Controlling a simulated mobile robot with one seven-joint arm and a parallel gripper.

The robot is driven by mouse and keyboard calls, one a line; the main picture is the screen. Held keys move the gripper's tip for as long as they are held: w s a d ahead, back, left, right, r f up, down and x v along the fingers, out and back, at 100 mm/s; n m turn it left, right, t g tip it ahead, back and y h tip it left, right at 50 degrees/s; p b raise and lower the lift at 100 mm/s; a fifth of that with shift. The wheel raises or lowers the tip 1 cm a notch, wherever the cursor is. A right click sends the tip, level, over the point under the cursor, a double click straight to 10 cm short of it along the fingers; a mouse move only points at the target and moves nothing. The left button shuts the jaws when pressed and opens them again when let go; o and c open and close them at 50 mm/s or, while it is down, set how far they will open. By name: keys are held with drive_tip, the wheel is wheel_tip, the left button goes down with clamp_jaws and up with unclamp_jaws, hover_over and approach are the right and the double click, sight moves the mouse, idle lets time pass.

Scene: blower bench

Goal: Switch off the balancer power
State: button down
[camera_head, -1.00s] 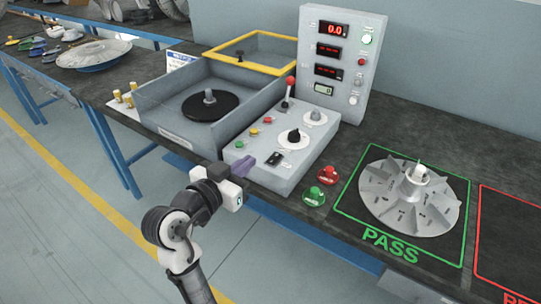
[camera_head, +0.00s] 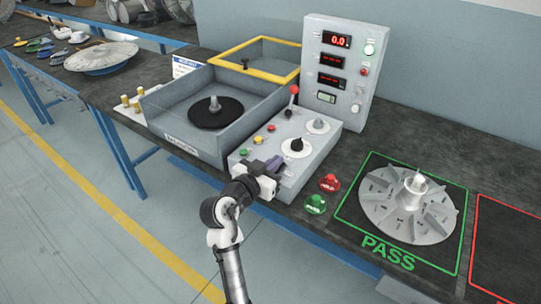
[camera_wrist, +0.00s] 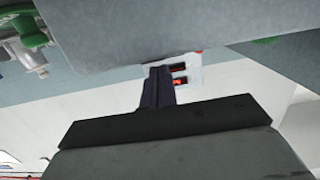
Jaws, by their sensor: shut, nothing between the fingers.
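The balancer's grey control box (camera_head: 318,160) stands on the bench with a black knob (camera_head: 296,145), a white dial (camera_head: 318,125), a red-tipped lever (camera_head: 293,90) and small coloured buttons. The black rocker switch on its near face-top, seen a second ago, is now hidden behind my gripper. My gripper (camera_head: 274,163) is shut and empty, with its purple-grey fingers at the box's front edge, over the switch area. I cannot tell whether they touch it. In the wrist view the dark fingers (camera_wrist: 157,88) point toward the grey box surface (camera_wrist: 150,25).
The display panel (camera_head: 345,65) stands behind the box, its red digits lit. The balancer tub (camera_head: 180,125) with a black disc is to the left. Red (camera_head: 330,183) and green (camera_head: 316,204) buttons sit to the right. A finned impeller (camera_head: 408,205) lies on the PASS area.

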drive_tip(key=shift+f, duration=0.2)
drive_tip(key=shift+w, duration=0.1)
drive_tip(key=shift+f+g, duration=0.25)
drive_tip(key=shift+g, duration=0.15)
drive_tip(key=shift+r+p, duration=0.15)
drive_tip(key=shift+p, duration=0.2)
drive_tip(key=shift+w+d+r+p, duration=0.1)
drive_tip(key=shift+r+p, duration=0.2)
wheel_tip(320, 180, up, 4)
drive_tip(key=shift+f+p, duration=0.15)
drive_tip(key=shift+p, duration=0.85)
drive_tip(key=r+b+v, duration=0.1)
drive_tip(key=b+v, duration=0.2)
drive_tip(key=v, duration=0.6)
drive_tip(key=shift+r, duration=0.25)
